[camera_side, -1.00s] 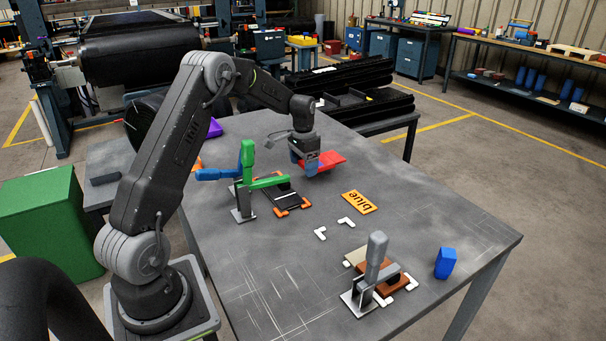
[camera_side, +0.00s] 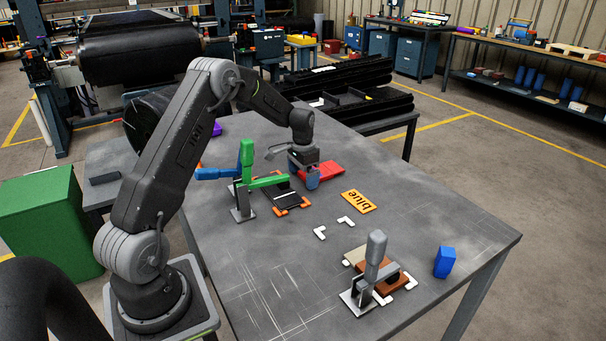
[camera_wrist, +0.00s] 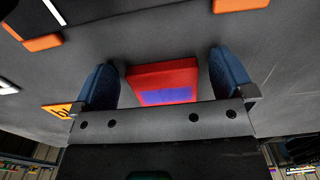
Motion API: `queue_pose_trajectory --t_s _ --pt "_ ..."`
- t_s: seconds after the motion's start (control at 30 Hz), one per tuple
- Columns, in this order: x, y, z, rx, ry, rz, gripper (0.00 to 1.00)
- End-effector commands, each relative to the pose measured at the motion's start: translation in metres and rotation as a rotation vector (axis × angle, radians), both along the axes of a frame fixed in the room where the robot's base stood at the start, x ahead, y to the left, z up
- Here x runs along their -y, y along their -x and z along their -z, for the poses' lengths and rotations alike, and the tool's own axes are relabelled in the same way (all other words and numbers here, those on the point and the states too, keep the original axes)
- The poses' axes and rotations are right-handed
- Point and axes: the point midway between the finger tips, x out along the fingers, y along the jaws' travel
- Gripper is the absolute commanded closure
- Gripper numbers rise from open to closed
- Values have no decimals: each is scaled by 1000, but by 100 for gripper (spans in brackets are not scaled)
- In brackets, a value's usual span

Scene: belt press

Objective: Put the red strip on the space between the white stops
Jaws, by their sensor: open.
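The red strip (camera_side: 324,171) lies towards the far side of the table, beyond the green-handled clamp. In the wrist view the strip (camera_wrist: 150,76) is between my two blue fingers, with a gap on either side and a blue-violet patch on its near face. My gripper (camera_wrist: 165,68) is open around it; in the side view my gripper (camera_side: 310,179) is low, partly in front of the strip. Two white L-shaped stops, one nearer (camera_side: 320,233) and one farther (camera_side: 346,221), lie mid-table with bare surface between them.
The green-handled clamp (camera_side: 246,175) stands left, beside a black piece with orange corners (camera_side: 288,199). A grey-handled clamp (camera_side: 374,263) over brown pieces and a blue block (camera_side: 445,262) are nearer. The right tabletop is clear.

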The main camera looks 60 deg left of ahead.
Motion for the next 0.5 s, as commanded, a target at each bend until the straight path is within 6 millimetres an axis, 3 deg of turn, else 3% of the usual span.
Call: queue_pose_trajectory --t_s 0.27,0.5 --pt "0 0 -8 2 -1 0 0" --pt "0 -1 -52 5 -2 0 0"
